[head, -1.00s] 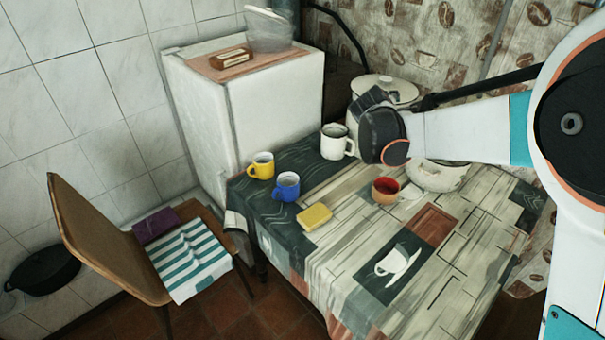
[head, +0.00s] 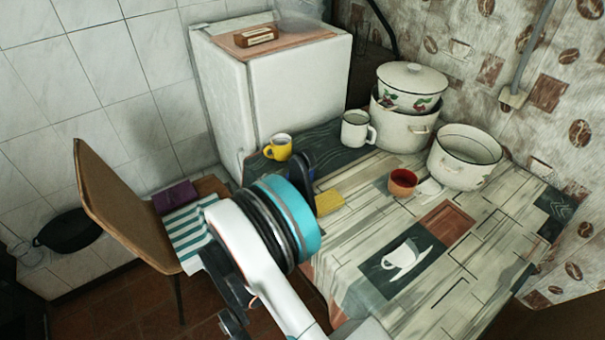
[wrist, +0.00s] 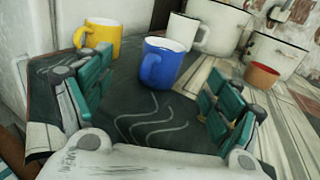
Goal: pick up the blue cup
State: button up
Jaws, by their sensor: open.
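A yellow mug (wrist: 99,36) stands left of the blue cup, and a white mug (wrist: 187,31) stands behind it. A red-brown cup (head: 403,182), a yellow sponge (head: 329,202) and a white pot (head: 465,156) are to the right. The table's front right is clear.

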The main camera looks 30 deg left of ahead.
aim_at(296, 170)
jog(key=w+b, duration=0.1)
jog(key=w, duration=0.6)
jog(key=shift+w+d+b, duration=0.15)
jog(key=shift+w+b, duration=0.15)
jog(key=shift+b, duration=0.1)
jog(key=shift+w+d+b, duration=0.25)
jog(key=shift+w+b, duration=0.4)
jog(key=shift+w, duration=0.7)
jog(key=shift+w+d+b, duration=0.2)
jog(key=shift+w+b, duration=0.4)
jog(key=shift+w, duration=0.7)
jog(key=c, duration=1.3)
